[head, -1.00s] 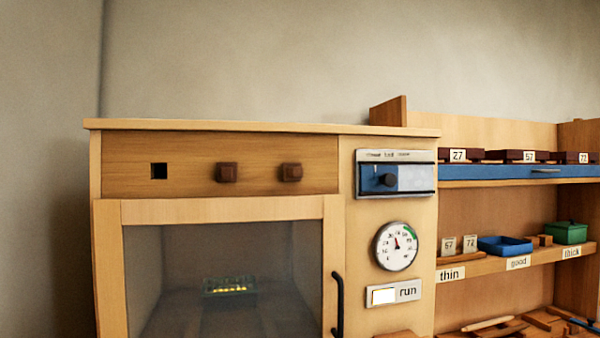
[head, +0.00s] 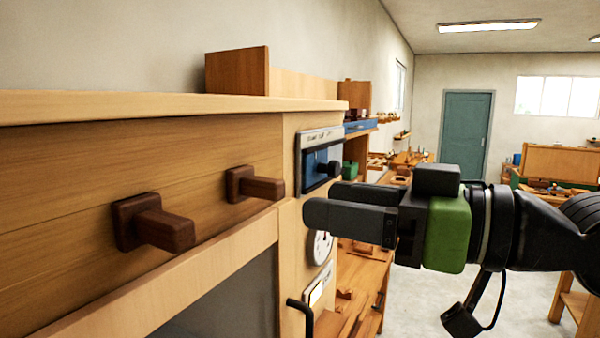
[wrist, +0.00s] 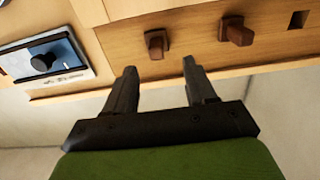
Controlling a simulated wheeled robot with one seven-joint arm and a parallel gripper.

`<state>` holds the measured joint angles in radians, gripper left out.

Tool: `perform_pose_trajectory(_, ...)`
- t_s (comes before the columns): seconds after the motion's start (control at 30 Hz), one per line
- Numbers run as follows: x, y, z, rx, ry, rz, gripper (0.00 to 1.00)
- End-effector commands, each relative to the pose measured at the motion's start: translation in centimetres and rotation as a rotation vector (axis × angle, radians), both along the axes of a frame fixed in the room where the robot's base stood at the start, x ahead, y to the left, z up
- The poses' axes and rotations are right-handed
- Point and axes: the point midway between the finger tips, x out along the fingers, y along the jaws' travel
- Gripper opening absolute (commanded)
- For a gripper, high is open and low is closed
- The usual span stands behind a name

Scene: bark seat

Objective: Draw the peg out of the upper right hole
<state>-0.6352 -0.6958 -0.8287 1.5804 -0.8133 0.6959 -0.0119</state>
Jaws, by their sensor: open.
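The right peg (head: 262,188) is dark brown wood with a square collar and sticks out of the upper wooden panel, close to the control panel. It also shows in the wrist view (wrist: 156,44), just beyond my fingertips and roughly in line with the gap between them. A second brown peg (head: 165,228) stands to its left in the head view. In the wrist view this second peg (wrist: 236,32) is right of the first. My gripper (head: 322,203) is open and empty, with its fingers pointing at the panel, apart from the pegs. The fingertips (wrist: 160,68) show in the wrist view.
An empty square hole (wrist: 298,19) is in the same panel beyond the second peg. A top ledge (head: 170,105) runs above the pegs. A control box with a black knob (head: 320,165) is beside the right peg. A black door handle (head: 300,318) sticks out below.

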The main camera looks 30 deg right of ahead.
Motion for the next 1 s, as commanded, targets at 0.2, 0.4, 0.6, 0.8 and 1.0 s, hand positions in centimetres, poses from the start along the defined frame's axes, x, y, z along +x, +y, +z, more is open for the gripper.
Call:
perform_pose_trajectory(0.2,0.9,0.5,0.1,0.000,-0.009,0.002,0.55)
perform_pose_trajectory(0.4,3.2,2.2,-0.1,0.000,-0.006,0.002,0.55)
perform_pose_trajectory(0.6,5.4,3.9,0.0,0.000,-0.007,0.002,0.55)
perform_pose_trajectory(0.8,7.6,5.4,0.0,0.001,-0.007,0.001,0.55)
perform_pose_trajectory(1.0,8.7,6.2,0.1,0.002,-0.007,0.001,0.55)
